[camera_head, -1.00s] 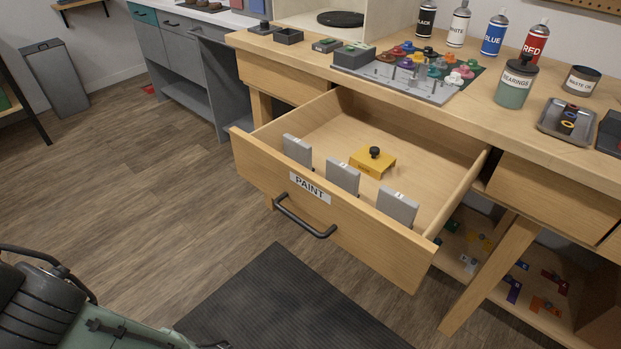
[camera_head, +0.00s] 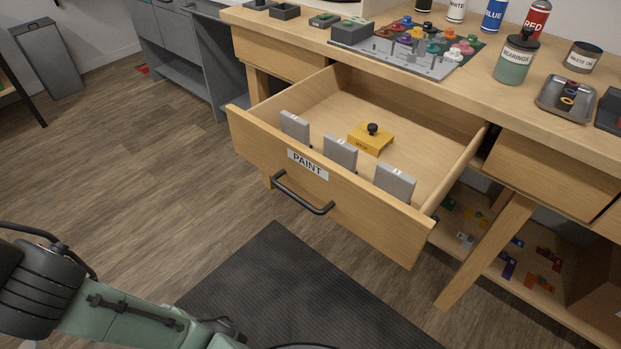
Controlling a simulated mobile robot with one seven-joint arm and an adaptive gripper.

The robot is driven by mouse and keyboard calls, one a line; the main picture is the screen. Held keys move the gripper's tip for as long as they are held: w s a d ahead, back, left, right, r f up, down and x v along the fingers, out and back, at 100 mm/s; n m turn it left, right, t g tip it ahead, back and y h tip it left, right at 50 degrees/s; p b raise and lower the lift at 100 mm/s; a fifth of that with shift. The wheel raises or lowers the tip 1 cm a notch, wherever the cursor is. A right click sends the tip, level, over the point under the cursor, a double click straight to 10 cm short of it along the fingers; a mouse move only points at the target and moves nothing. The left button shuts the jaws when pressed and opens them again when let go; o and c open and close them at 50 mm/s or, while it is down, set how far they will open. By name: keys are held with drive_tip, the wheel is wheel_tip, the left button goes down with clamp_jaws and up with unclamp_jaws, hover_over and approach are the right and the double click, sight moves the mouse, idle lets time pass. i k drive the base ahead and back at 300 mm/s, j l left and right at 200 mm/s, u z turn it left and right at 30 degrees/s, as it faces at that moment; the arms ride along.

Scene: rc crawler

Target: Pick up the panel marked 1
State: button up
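Three upright grey panels stand in a row inside the open drawer labelled PAINT (camera_head: 262,143), just behind its front wall: a left panel (camera_head: 295,127), a middle panel (camera_head: 340,153) and a right panel (camera_head: 394,184). Each has a small white mark on its top edge, too small for me to read surely, so I cannot tell which is marked 1. My green and black arm enters at the lower left, below and left of the drawer. My gripper is not visible, and nothing of mine touches the panels.
A yellow block with a black knob (camera_head: 371,138) sits in the drawer behind the panels. The drawer handle (camera_head: 302,196) juts out over a dark mat (camera_head: 290,285).

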sight(393, 181)
drive_tip(key=k+z, duration=0.15)
drive_tip(key=z, duration=0.3)
drive_tip(key=k+z, duration=0.2)
drive_tip(key=z, duration=0.25)
drive_tip(key=i+j, duration=0.1)
drive_tip(key=j, duration=0.25)
drive_tip(key=i+j, duration=0.15)
drive_tip(key=j, duration=0.2)
